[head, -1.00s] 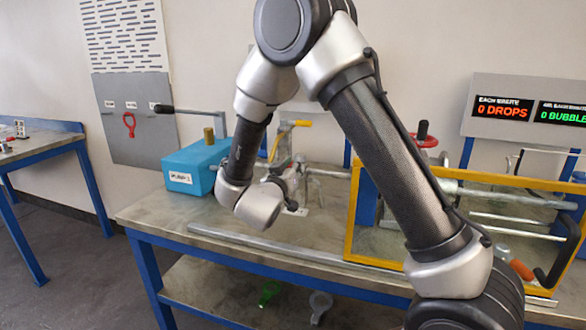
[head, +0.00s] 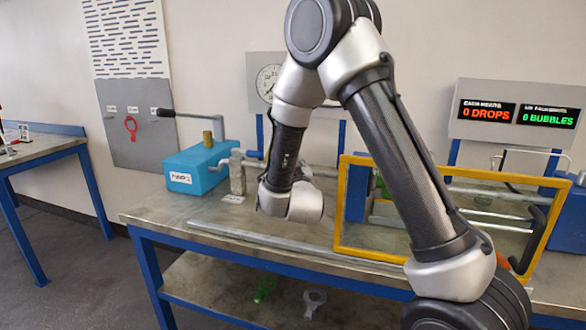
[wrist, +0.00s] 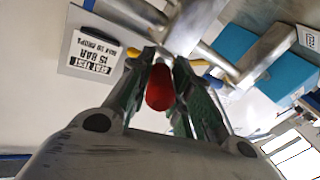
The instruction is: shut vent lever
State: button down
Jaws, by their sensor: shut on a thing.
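In the wrist view my gripper (wrist: 160,85) is shut on a red grip (wrist: 159,88), which sits between the two dark green fingers with its end towards the camera. It looks like a lever's handle; whether it is the vent lever I cannot tell for sure. Grey metal pipework (wrist: 190,25) lies just beyond the fingertips. Yellow parts (wrist: 199,63) show on both sides behind the fingers. In the head view my gripper and the red grip are hidden behind my wrist links.
The blue pump box (head: 197,168) stands on the bench (head: 180,213), left of my arm. A yellow-framed clear guard (head: 385,262) stands to the right. A gauge (head: 268,80) and a display panel (head: 515,112) reading 0 drops and 0 bubbles are behind. A label plate (wrist: 92,55) shows in the wrist view.

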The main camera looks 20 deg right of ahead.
jog(key=shift+d, duration=0.1)
jog(key=c, duration=1.3)
grip_release()
jog(key=shift+o, duration=0.2)
jog(key=s+a, duration=0.2)
jog(key=s, duration=0.9)
jog(key=shift+s+a, duration=0.15)
jog(key=shift+s, duration=0.25)
